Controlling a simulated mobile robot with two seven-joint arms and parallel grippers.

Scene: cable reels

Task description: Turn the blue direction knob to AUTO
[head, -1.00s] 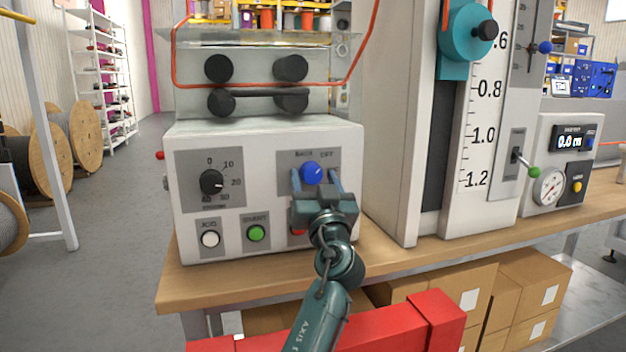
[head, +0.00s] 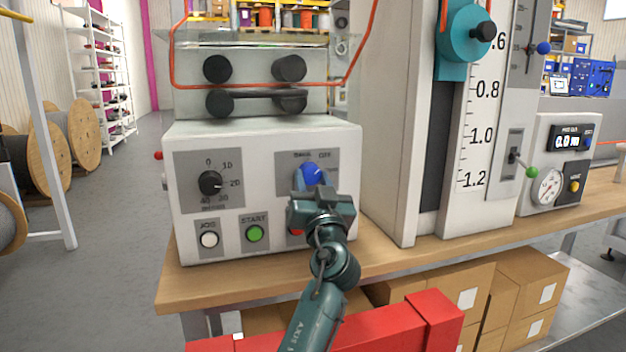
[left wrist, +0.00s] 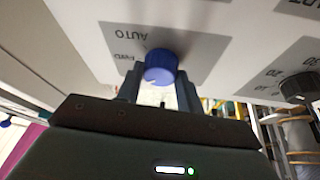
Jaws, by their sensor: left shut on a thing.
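The blue direction knob (head: 311,173) is on a grey label plate (head: 289,162) at the right of the white control box (head: 265,150). "OFF" and another label show above it; a small light mark on the knob appears to point up and right, towards OFF. My left gripper (head: 311,182) is shut on the knob, its fingers around its sides. In the left wrist view the knob (left wrist: 160,66) sits between the two fingertips (left wrist: 158,82). The upside-down labels AUTO (left wrist: 130,33) and FWD (left wrist: 125,57) show there. My right gripper is not in view.
A black dial (head: 210,183), a white JOG button (head: 209,240) and a green START button (head: 255,234) are left of the knob. A red button (head: 296,231) is partly hidden behind my gripper. A tall white scale column (head: 400,130) stands close on the right.

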